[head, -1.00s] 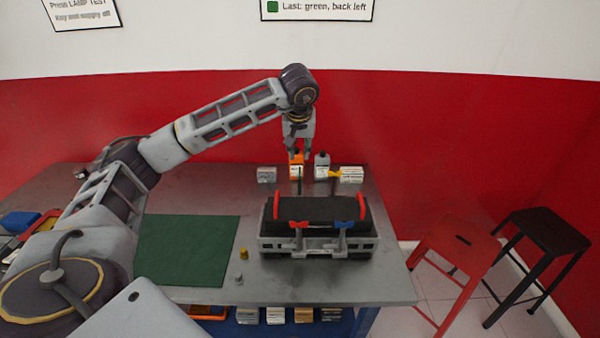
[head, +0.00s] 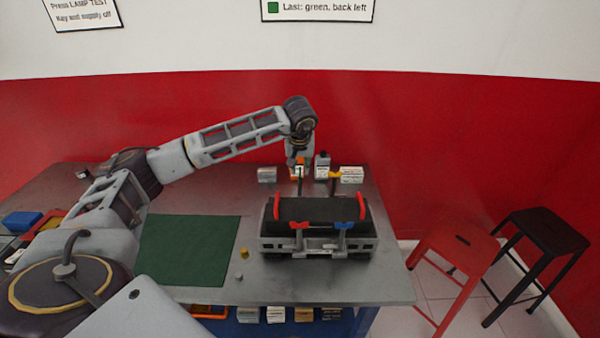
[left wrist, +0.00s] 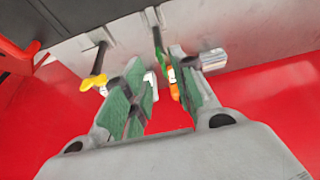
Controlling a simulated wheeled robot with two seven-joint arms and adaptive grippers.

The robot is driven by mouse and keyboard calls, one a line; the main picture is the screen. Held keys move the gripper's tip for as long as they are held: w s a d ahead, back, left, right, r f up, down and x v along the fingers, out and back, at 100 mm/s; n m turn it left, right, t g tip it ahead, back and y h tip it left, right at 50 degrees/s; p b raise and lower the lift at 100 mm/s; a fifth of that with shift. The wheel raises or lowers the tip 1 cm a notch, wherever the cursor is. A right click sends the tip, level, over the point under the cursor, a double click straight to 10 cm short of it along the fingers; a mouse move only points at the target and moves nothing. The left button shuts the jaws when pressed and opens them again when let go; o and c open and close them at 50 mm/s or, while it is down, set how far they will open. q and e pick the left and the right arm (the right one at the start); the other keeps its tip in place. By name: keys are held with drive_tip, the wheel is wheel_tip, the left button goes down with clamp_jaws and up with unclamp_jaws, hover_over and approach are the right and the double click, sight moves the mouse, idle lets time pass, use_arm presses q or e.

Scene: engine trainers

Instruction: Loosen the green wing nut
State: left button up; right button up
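The green wing nut (left wrist: 171,76) shows in the left wrist view at the end of a dark rod (left wrist: 157,42), close beside the right-hand finger. I cannot tell whether they touch. In the head view I cannot make the nut out behind my left gripper (head: 299,166), which points down behind the black-topped engine trainer (head: 318,210), at its back left. In the left wrist view the left gripper (left wrist: 157,64) is open, with green-padded fingers apart and nothing clamped between them. My right gripper is in neither view.
The yellow wing nut (head: 335,175) is at the trainer's back right; red (head: 299,225) and blue (head: 343,225) ones are in front. An orange bottle (left wrist: 173,94), a grey bottle (head: 321,165) and small boxes (head: 351,174) stand close behind. The green mat (head: 188,250) is clear.

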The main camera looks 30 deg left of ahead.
use_arm(q)
hover_over(300, 186)
drive_tip(key=shift+s+d+f+p, duration=0.1)
drive_tip(key=shift+s+f, duration=0.05)
drive_tip(key=shift+f, duration=0.7)
drive_tip(key=shift+s+d+f+p, duration=0.1)
drive_tip(key=shift+f, duration=0.8)
drive_tip(key=shift+s+d+f+p, duration=0.1)
drive_tip(key=shift+s+f, duration=0.05)
drive_tip(key=shift+f, duration=0.7)
clamp_jaws()
